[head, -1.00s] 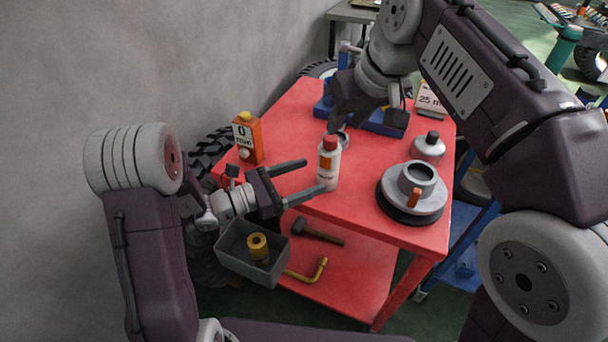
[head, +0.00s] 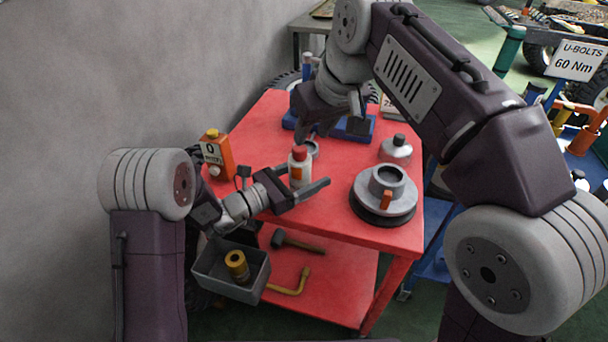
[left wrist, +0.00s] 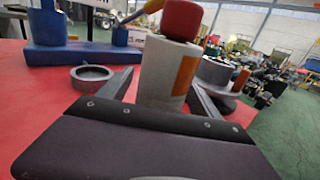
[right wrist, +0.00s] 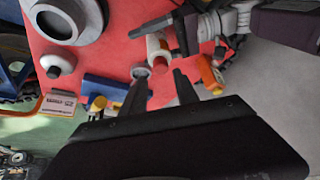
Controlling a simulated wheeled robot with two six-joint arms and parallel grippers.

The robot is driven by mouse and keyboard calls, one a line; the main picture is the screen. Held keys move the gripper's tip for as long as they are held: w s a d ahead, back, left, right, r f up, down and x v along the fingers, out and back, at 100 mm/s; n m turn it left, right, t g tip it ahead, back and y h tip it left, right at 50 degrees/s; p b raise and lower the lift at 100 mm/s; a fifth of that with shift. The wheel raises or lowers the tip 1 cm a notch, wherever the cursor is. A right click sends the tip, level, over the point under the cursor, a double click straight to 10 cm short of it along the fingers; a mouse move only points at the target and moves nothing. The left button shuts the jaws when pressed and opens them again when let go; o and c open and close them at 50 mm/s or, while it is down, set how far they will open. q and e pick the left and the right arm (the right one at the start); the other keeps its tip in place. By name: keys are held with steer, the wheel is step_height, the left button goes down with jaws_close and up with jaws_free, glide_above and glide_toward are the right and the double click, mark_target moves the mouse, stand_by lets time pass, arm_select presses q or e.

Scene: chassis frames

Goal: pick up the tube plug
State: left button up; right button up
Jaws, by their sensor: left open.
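I cannot tell which thing is the tube plug. A white bottle with a red cap and an orange label (head: 299,172) stands upright on the red cart top (head: 345,190); it also shows in the left wrist view (left wrist: 165,75). My left gripper (head: 305,178) is open, with one finger on each side of the bottle. My right gripper (head: 318,128) points down near a grey ring (head: 312,149) behind the bottle. In the right wrist view its fingers (right wrist: 161,88) are apart and empty, and the ring (right wrist: 140,71) lies beyond them.
An orange bottle (head: 217,155) stands at the left edge. A blue block (head: 357,128) lies at the back. A grey bin (head: 212,279) holds a brass part (head: 237,265). A hammer (head: 300,243) lies below.

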arm_select(q)
steer(key=c, duration=1.3)
jaws_close()
arm_select(e)
steer(key=shift+o, duration=2)
steer(key=shift+s+f, duration=0.1)
steer(key=shift+f, duration=0.2)
step_height(320, 180, down, 6)
steer(key=s+d+f+n+g+h, duration=0.1)
steer(key=s+d+n+h, duration=0.1)
steer(key=s+n+h, duration=0.15)
steer(key=n+t, duration=1.4)
steer(key=n, duration=1.3)
glide_toward(299, 154)
steer(key=shift+m, duration=0.25)
steer(key=w, duration=1.1)
steer(key=shift+w+d, duration=0.3)
